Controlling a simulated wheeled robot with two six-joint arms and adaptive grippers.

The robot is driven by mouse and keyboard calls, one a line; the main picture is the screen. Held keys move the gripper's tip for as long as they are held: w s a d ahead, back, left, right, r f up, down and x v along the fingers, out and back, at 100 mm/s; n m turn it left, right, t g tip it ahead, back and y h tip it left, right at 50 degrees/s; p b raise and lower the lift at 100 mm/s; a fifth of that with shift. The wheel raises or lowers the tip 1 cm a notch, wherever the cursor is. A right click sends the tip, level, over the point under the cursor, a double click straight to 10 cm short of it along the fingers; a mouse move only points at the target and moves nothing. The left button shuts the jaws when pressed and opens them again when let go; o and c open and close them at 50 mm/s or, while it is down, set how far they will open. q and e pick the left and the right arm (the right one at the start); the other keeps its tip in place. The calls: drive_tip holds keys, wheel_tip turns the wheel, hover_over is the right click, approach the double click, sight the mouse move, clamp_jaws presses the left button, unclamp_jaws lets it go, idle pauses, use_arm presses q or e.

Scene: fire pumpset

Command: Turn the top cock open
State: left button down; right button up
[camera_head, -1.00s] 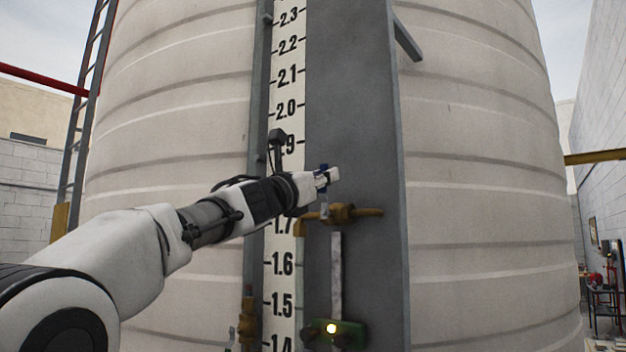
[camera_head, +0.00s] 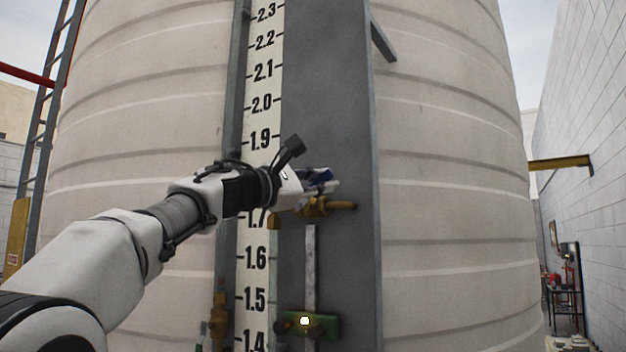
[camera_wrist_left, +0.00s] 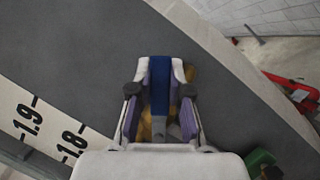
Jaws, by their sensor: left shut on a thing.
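The top cock (camera_head: 318,207) is a brass valve fitting with a blue handle (camera_head: 321,176), mounted on the grey panel beside the level scale. My left gripper (camera_head: 330,186) reaches it from the left and is shut on the blue handle. In the left wrist view the handle (camera_wrist_left: 160,85) lies between the two fingers of the gripper (camera_wrist_left: 161,70), with brass parts partly hidden behind them. In the head view the fingers hide part of the handle, which looks tilted rather than upright. My right gripper is in neither view.
A large ribbed tank (camera_head: 440,200) stands behind the grey panel (camera_head: 345,120). A green block (camera_head: 326,325) with a bright round light sits below the cock. Another brass fitting (camera_head: 217,315) is at lower left. A ladder (camera_head: 45,120) stands at the left; open room shows at right.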

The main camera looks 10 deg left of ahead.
use_arm(q)
drive_tip(key=shift+s+d+f+m+g+y, duration=0.15)
drive_tip(key=shift+f+m+g, duration=0.35)
drive_tip(key=shift+m, duration=0.7)
drive_tip(key=shift+d+f+m+g+y, duration=0.1)
drive_tip(key=shift+d+f+m+g, duration=0.15)
drive_tip(key=shift+f+m, duration=0.75)
drive_tip(key=shift+s+d+f+m+g+y, duration=0.15)
drive_tip(key=shift+f+m+g, duration=0.25)
drive_tip(key=shift+m, duration=1)
drive_tip(key=shift+w, duration=0.1)
drive_tip(key=c, duration=1.2)
unclamp_jaws()
drive_tip(key=shift+o, duration=0.7)
drive_tip(key=shift+a+f, duration=0.1)
drive_tip(key=shift+a, duration=0.05)
drive_tip(key=v, duration=1.2)
drive_tip(key=shift+w+a, duration=0.2)
drive_tip(key=shift+a, duration=0.05)
